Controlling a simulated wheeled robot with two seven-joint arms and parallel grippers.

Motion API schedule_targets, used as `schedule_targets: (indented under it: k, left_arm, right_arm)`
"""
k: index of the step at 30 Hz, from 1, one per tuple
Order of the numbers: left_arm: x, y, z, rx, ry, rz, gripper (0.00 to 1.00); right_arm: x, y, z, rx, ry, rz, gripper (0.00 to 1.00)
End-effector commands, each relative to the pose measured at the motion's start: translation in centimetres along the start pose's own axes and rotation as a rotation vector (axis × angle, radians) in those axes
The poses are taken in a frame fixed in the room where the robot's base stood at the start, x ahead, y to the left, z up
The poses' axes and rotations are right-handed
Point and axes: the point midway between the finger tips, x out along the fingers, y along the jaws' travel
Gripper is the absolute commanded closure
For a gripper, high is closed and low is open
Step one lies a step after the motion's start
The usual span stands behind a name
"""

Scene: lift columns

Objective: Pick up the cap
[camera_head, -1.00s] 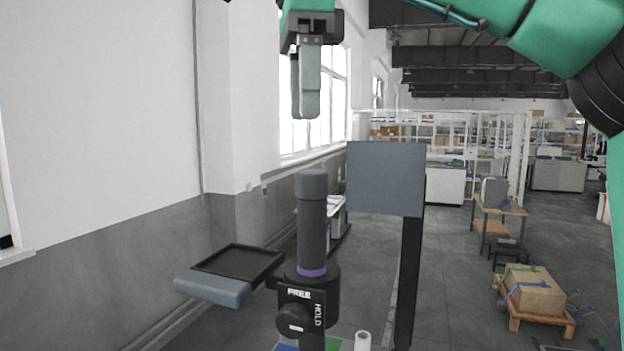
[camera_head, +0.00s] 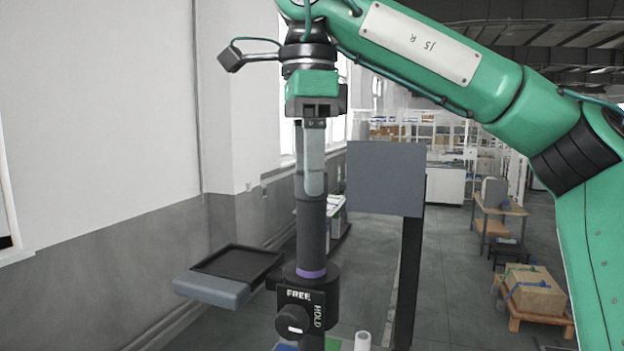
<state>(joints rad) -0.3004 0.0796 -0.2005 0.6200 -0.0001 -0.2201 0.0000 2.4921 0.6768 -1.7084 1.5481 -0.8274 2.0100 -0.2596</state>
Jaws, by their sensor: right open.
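A dark upright cylinder (camera_head: 312,235) stands on a black holder with a purple ring at its foot. The dark grey cap (camera_head: 311,199) is at its top and is now mostly hidden behind my right gripper's fingers. My right gripper (camera_head: 311,188) points straight down, with its open grey fingers at the cap's height. They overlap the cap in this view, and I cannot tell whether they touch it. My left gripper is not in view.
A shallow black tray (camera_head: 232,294) with a grey front edge is left of the column. A grey panel (camera_head: 385,179) on a dark post stands close on the right. The holder has a knob (camera_head: 292,321) near FREE and HOLD markings. A small white cylinder (camera_head: 362,341) is low right.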

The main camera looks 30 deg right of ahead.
Motion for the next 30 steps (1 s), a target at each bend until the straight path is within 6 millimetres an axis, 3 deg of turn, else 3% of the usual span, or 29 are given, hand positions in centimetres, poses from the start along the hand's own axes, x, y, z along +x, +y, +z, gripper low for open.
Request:
schedule_targets:
  k: [12, 20, 30]
  left_arm:
    - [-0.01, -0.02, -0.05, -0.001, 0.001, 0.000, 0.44]
    - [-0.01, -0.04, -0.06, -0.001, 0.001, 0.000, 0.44]
    - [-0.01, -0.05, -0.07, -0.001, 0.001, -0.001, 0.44]
  right_arm:
    - [0.80, 0.04, -0.04, 0.001, -0.002, -0.002, 0.38]
    - [0.81, 0.04, -0.04, 0.001, -0.002, -0.001, 0.89]
    - [0.78, 0.04, -0.03, 0.001, -0.002, -0.001, 0.90]
